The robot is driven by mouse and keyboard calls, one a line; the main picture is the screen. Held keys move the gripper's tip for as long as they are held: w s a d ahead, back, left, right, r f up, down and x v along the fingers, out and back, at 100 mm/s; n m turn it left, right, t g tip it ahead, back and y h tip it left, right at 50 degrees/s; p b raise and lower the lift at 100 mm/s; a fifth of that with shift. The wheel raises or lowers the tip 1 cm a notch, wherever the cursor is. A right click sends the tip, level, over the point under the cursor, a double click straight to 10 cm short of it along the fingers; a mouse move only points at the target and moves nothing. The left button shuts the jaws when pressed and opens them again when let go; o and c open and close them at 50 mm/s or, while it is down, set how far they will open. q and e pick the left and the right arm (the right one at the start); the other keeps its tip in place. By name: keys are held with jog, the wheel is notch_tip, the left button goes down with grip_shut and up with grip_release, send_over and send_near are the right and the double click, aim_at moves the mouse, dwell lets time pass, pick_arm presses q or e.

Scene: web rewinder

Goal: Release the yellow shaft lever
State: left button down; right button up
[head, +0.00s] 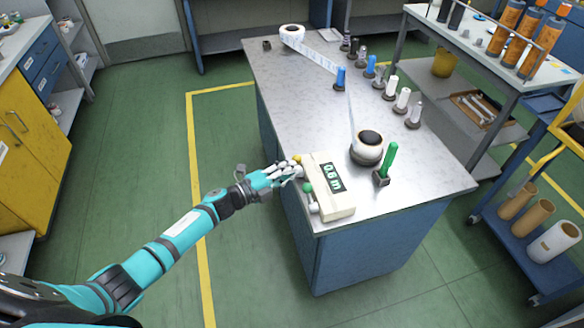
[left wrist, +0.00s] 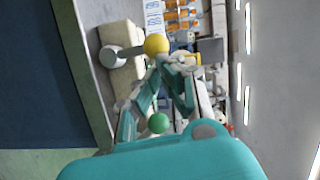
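The yellow knob of the shaft lever (head: 297,158) is at the left end of the cream counter box (head: 332,199) on the workbench. In the left wrist view the yellow knob (left wrist: 156,44) sits on a grey stem from a round hub (left wrist: 112,56). My left gripper (head: 285,170) is at the bench's left edge, right beside the knob. In the left wrist view its fingertips (left wrist: 166,66) lie just below the knob in the picture. I cannot tell whether they touch it or how far they are apart. My right gripper is not in view.
A green ball knob (head: 307,187) is close to my left fingers. A web roll (head: 367,148) and a green-handled post (head: 386,163) stand behind the box. The floor left of the bench is clear.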

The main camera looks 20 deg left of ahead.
pick_arm(q)
jog(key=w+n+p, duration=0.1)
jog(key=a+r+n+p, duration=0.1)
jog(key=n, duration=0.1)
jog(key=shift+w+g, duration=0.35)
jog(key=shift+g, duration=0.05)
jog(key=shift+w+a+f+n+g+y, duration=0.1)
jog(key=shift+w+a+n+g+y, duration=0.25)
jog(key=shift+w+n, duration=0.4)
jog(key=shift+a, duration=0.1)
